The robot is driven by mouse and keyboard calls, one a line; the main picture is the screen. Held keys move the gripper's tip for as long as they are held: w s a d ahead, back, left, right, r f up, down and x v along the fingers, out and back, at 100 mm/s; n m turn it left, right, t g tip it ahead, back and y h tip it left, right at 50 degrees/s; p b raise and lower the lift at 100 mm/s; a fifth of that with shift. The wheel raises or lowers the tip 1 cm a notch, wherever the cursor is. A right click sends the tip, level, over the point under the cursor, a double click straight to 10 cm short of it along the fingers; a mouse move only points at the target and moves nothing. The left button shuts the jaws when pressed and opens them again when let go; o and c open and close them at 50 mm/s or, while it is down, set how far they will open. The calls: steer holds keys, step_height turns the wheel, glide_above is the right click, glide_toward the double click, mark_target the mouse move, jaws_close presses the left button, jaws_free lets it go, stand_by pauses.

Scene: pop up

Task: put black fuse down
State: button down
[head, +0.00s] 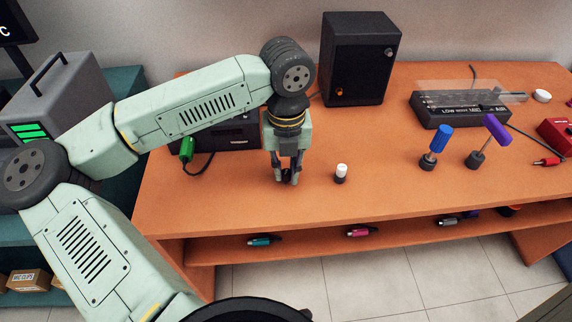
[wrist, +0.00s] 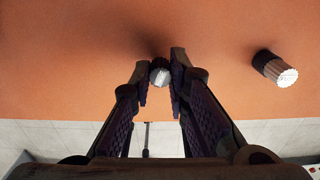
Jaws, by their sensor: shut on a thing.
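My gripper (head: 289,181) points down over the orange workbench (head: 230,205), near its front edge, in the head view. It is shut on the black fuse (wrist: 159,76), a small dark cylinder with a pale grey ridged end. The wrist view shows the fuse between the two fingertips; in the head view the fingers mostly hide it. The fuse is at or just above the bench top; I cannot tell whether it touches.
A white-topped fuse (head: 341,172) stands close to the right of my gripper. Behind are a black speaker-like box (head: 358,60) and a green connector (head: 187,149) on a cable. Blue (head: 438,140) and purple (head: 497,131) handled items stand at right. Bare bench lies between.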

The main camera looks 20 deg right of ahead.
mark_target(286, 172)
steer(key=shift+f+b, duration=0.25)
steer(key=shift+b, duration=0.1)
steer(key=c, duration=1.6)
jaws_free()
steer(key=shift+r, duration=0.1)
steer(key=shift+o, duration=0.2)
step_height(286, 172, up, 12)
steer(key=shift+r, duration=0.2)
